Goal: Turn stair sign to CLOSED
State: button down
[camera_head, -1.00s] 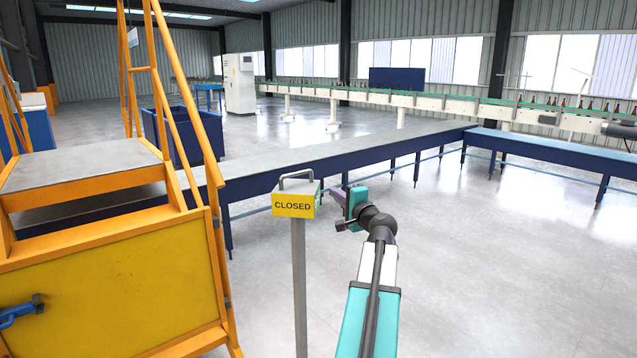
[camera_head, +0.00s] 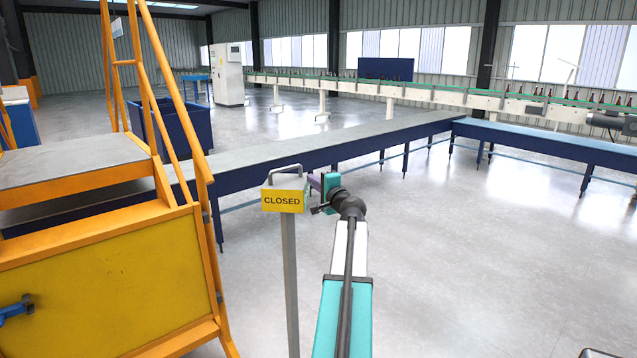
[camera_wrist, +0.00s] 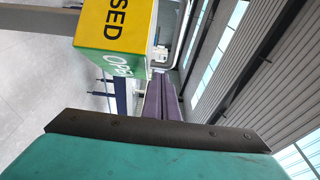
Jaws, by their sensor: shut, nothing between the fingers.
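The stair sign (camera_head: 284,201) is a small box on a grey post (camera_head: 290,270), with a metal handle (camera_head: 283,170) on top. Its yellow face reading CLOSED is towards my head camera. In the wrist view the yellow face (camera_wrist: 118,22) shows "SED", and a green face (camera_wrist: 108,62) with partly visible OPEN lettering adjoins it. My gripper (camera_head: 313,183) is shut and empty, just right of the sign's box. Its purple fingers also show in the wrist view (camera_wrist: 161,100), close beside the box; I cannot tell if they touch it.
Yellow stairs with an orange frame (camera_head: 110,280) stand at the left. A long blue-sided bench (camera_head: 345,152) runs behind the sign, and a blue bin (camera_head: 180,130) stands beyond it. A bottle conveyor (camera_head: 400,90) is at the back. The floor (camera_head: 470,260) at right is clear.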

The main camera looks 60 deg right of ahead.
jog(key=shift+p+x, duration=0.75)
jog(key=shift+x, duration=2.1)
